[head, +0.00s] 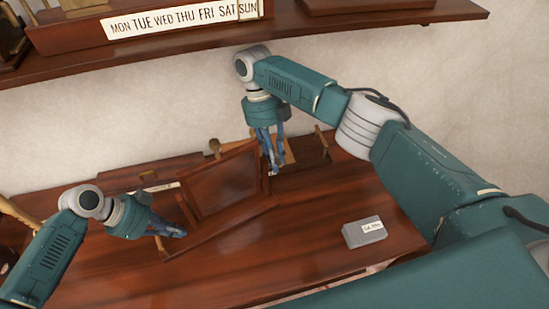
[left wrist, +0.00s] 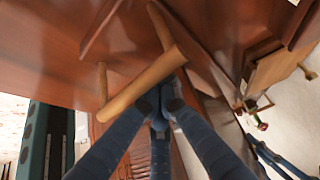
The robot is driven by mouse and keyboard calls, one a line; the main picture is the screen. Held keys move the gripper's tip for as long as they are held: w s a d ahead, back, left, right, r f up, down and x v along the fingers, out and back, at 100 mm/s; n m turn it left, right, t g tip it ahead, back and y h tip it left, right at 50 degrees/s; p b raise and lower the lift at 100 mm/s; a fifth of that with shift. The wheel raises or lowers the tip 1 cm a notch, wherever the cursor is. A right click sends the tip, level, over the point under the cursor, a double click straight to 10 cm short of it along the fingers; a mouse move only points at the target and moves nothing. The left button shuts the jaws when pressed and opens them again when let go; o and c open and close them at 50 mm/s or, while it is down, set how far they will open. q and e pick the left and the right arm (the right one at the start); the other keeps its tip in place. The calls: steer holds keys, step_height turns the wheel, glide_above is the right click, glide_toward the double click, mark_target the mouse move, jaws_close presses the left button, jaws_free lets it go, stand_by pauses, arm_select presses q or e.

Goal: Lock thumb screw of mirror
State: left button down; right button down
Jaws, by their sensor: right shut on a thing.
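The mirror (head: 224,186) has a dark brown wooden frame and leans back on its stand (head: 238,219) on the table. My right gripper (head: 272,170) points down at the mirror's right side. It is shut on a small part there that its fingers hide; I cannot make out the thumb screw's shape. My left gripper (head: 182,232) is low at the stand's front left. In the left wrist view its fingertips (left wrist: 160,104) are close together beside a light wooden bar (left wrist: 145,84). Whether they grip it I cannot tell. My right gripper's fingers also show at lower right there.
A grey box (head: 364,232) with a white label stands on the table (head: 300,238) to the right. Small wooden items (head: 314,150) stand behind the mirror. A shelf (head: 260,38) with a weekday sign overhangs the back. The front right tabletop is mostly clear.

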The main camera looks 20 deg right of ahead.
arm_select(q)
steer(key=shift+a+f, duration=0.1)
arm_select(e)
steer(key=shift+s, duration=0.1)
steer(key=c, duration=1.8)
jaws_free()
steer(key=shift+w+d+t, duration=0.15)
steer(key=shift+w+t, duration=0.05)
steer(key=shift+t, duration=0.2)
